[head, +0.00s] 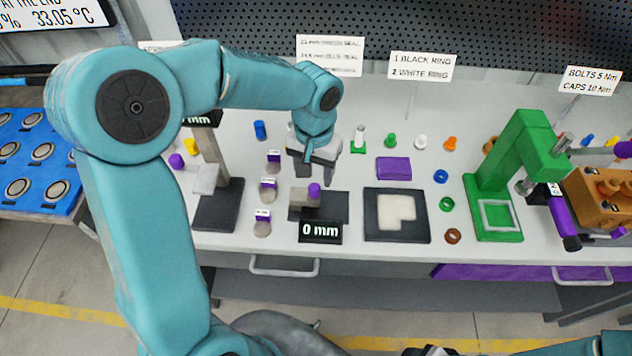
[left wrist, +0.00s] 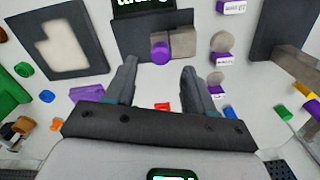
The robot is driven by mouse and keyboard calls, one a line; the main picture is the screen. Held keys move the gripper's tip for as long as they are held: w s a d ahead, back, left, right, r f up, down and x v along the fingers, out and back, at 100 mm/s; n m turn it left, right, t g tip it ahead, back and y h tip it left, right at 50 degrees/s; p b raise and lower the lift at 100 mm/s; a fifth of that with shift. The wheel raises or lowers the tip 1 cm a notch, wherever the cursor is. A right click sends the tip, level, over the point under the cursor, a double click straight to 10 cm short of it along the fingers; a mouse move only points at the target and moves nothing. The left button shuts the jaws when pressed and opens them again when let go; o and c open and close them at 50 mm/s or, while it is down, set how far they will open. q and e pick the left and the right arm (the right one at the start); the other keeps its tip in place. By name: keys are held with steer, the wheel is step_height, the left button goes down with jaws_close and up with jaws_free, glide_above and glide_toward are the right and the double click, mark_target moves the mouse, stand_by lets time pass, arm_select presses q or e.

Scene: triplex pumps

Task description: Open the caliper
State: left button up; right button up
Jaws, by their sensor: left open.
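The caliper is a dark plate with grey jaw blocks, a purple knob (head: 314,191) and a display (head: 320,231) reading "0 mm". Its grey jaws stand close together. In the left wrist view the purple knob (left wrist: 160,52) and the grey block (left wrist: 183,43) show at the top, beyond the fingertips. My left gripper (head: 314,182) points down just above and behind the caliper, open and empty. In the left wrist view its two fingers (left wrist: 158,68) are spread, with the knob roughly between their tips but apart from them.
A height gauge with a dark base (head: 217,207) is farther left. A dark framed tray (head: 373,232) lies right, a purple block (head: 394,168) behind it, and a green press (head: 493,186) beyond.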

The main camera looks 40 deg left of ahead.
mark_target(314, 187)
arm_select(q)
step_height(314, 187, down, 4)
steer(key=shift+s+a+f, duration=0.1)
steer(key=shift+s+f, duration=0.05)
steer(key=shift+w+f, duration=0.2)
steer(key=shift+f, duration=0.35)
steer(key=shift+s, duration=0.1)
